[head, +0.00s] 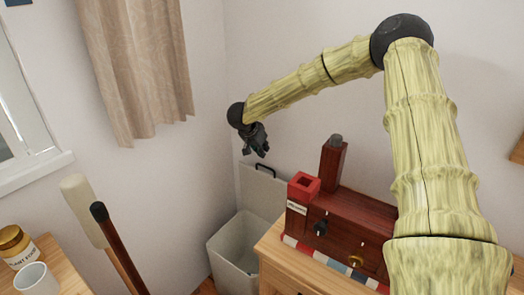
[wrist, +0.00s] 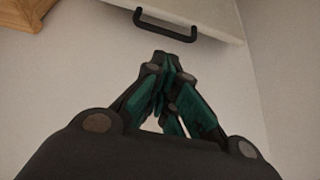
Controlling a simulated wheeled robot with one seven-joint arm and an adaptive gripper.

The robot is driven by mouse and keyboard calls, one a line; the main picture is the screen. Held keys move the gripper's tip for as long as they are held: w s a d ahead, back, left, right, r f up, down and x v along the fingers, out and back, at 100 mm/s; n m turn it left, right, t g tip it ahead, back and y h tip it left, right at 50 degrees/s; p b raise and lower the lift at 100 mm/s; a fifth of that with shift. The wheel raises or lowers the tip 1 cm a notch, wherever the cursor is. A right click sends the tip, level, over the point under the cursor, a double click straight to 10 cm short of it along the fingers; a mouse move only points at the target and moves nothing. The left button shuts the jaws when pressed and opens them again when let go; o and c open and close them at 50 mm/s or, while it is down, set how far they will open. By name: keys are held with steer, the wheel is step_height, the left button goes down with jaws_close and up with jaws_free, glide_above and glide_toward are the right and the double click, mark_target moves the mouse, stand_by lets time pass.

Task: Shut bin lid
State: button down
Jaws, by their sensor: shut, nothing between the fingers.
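A pale grey bin (head: 236,243) stands on the floor in the corner, left of the wooden cabinet. Its lid (head: 262,190) is open and stands upright against the wall, with a black handle (head: 265,170) at its top edge. In the wrist view the lid (wrist: 215,12) and its black handle (wrist: 165,24) show at the top. My gripper (head: 262,152) is above the lid, close to the handle, pointing down. In the wrist view my gripper (wrist: 163,58) has its fingertips together, empty, just short of the handle. I see no contact.
A wooden cabinet (head: 272,246) right of the bin bears a dark red box (head: 350,215) and a red post (head: 333,163). Two long handles (head: 110,235) lean left of the bin. A jar (head: 14,243) and cup (head: 36,279) stand at the lower left. A curtain (head: 140,65) hangs above.

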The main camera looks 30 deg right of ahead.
steer(key=x, duration=0.7)
steer(key=shift+f, duration=0.1)
steer(key=shift+a, duration=0.1)
